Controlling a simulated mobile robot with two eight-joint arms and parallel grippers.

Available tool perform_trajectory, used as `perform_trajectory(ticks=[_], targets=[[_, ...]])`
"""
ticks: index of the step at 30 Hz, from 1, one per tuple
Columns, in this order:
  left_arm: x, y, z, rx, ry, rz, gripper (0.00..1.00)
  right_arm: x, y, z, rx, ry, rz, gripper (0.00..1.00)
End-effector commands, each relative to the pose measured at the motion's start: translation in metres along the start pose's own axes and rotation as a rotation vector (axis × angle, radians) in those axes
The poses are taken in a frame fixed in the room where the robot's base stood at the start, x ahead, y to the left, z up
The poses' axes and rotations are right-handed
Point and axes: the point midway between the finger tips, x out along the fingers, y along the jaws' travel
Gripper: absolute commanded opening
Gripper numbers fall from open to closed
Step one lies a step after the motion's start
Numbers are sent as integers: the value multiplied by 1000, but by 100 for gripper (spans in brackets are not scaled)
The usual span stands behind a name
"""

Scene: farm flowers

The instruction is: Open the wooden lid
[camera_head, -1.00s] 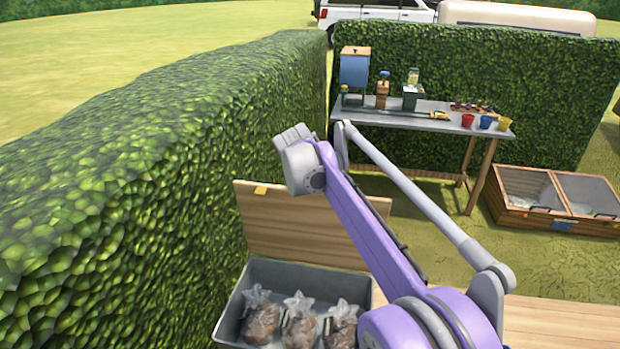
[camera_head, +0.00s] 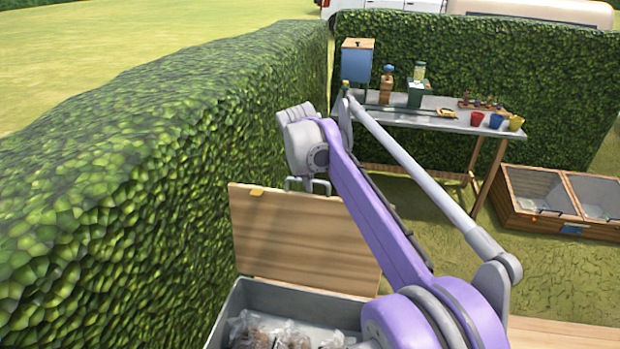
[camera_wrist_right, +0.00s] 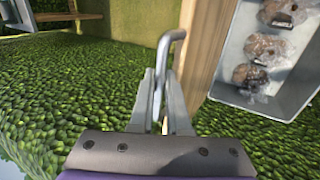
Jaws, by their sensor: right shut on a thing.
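The wooden lid (camera_head: 300,235) stands raised, near upright, at the back of a grey box (camera_head: 300,302). A small orange-yellow piece sits on its top edge. A grey metal handle (camera_head: 307,185) shows at that edge. In the right wrist view the handle (camera_wrist_right: 171,55) runs between the two fingers of my right gripper (camera_wrist_right: 161,82), which is shut on it beside the lid's wooden edge (camera_wrist_right: 208,45). In the head view my right wrist hangs just above the lid's top edge, and the fingers are mostly hidden. My left gripper is not in view.
Several clear bags (camera_head: 270,332) of brown contents lie in the box. A tall hedge (camera_head: 150,190) stands close on the left. A workbench (camera_head: 440,115) with tools and pots stands behind. A cold frame (camera_head: 560,200) is at right. Grass lies between.

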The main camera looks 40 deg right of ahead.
Motion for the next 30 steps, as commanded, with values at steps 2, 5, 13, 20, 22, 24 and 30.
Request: perform_trajectory(ticks=[2,5,13,20,22,24,30], targets=[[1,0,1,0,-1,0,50,2,-4,0,-1,-2,-10,0],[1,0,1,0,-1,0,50,2,-4,0,-1,-2,-13,0],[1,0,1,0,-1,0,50,2,-5,1,-1,-3,-15,0],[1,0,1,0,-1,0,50,2,-5,1,-1,-2,-15,34],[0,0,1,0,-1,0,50,2,-4,0,-1,-2,-14,45],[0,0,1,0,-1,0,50,2,-4,0,-1,-2,-14,45],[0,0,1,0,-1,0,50,1,-4,0,0,-2,-14,45]])
